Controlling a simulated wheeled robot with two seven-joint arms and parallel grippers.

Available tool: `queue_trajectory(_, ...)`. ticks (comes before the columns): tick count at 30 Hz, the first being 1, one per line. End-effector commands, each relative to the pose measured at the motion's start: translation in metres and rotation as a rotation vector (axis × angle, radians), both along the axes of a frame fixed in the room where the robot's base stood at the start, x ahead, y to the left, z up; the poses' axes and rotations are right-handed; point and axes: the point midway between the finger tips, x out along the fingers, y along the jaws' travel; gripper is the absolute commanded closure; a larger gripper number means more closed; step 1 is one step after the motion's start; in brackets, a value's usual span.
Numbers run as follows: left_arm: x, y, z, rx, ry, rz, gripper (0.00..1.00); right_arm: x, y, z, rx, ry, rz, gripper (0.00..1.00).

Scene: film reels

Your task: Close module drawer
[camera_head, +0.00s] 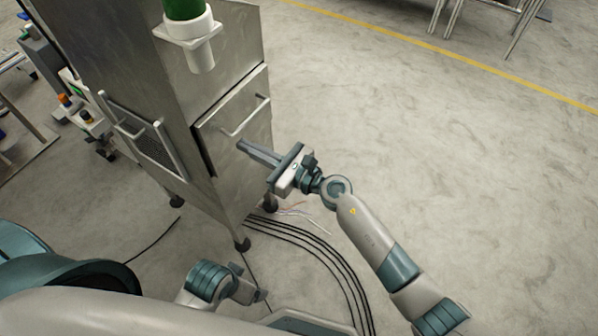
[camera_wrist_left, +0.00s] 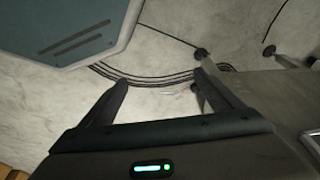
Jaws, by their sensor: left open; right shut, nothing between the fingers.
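The metal module (camera_head: 225,45) is a steel cabinet on legs at upper left in the head view. Its drawer front (camera_head: 222,143) has a bar handle (camera_head: 246,118) and faces my right arm. A dark gap shows along the front's left edge, so it seems to stand slightly out; how far is hard to tell. My right gripper (camera_head: 242,147) is shut and empty, its fingertips just in front of the drawer front, below the handle. I cannot tell whether they touch it. My left gripper (camera_wrist_left: 165,88) is open and empty in the left wrist view, pointing towards the floor.
Another handled panel (camera_head: 146,137) is on the module's left face. A white holder (camera_head: 193,35) with a green part sticks out above. Black cables (camera_head: 315,250) lie on the floor by the module's feet.

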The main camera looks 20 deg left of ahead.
Motion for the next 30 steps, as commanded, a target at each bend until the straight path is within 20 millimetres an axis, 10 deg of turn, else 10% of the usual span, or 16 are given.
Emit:
queue_trajectory(18,-0.002,-0.002,0.013,-0.003,-0.006,-0.001,0.14,-0.032,-0.115,-0.004,-0.005,0.001,0.001,1.00)
queue_trajectory(30,-0.008,-0.001,0.021,-0.003,-0.006,0.001,0.14,-0.037,-0.132,-0.003,-0.004,0.002,0.002,1.00)
